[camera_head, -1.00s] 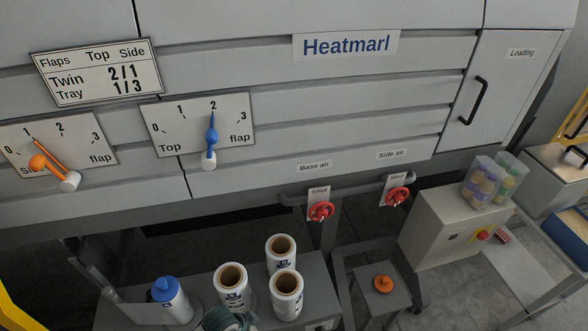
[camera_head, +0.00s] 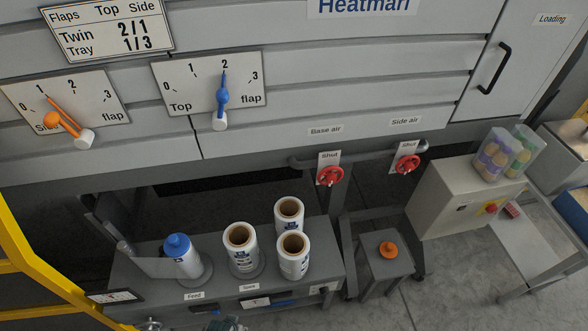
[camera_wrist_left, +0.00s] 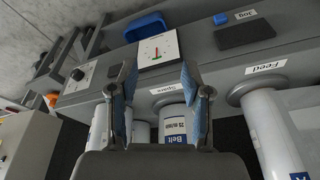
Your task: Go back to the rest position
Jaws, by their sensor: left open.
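My left gripper (camera_wrist_left: 157,88) shows in the left wrist view, its two fingers spread apart with nothing held between them. Beyond the fingers are white rolls, one with a Belt label (camera_wrist_left: 176,128), and a shelf edge with Spare and Feed labels. My right gripper is in neither view.
A grey bench (camera_head: 135,268) carries several white film rolls (camera_head: 240,252) and a blue-topped roll (camera_head: 180,258). The machine front has an orange side-flap lever (camera_head: 62,120), a blue top-flap lever (camera_head: 222,95) and red valves (camera_head: 330,175). A yellow frame (camera_head: 30,255) stands at left.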

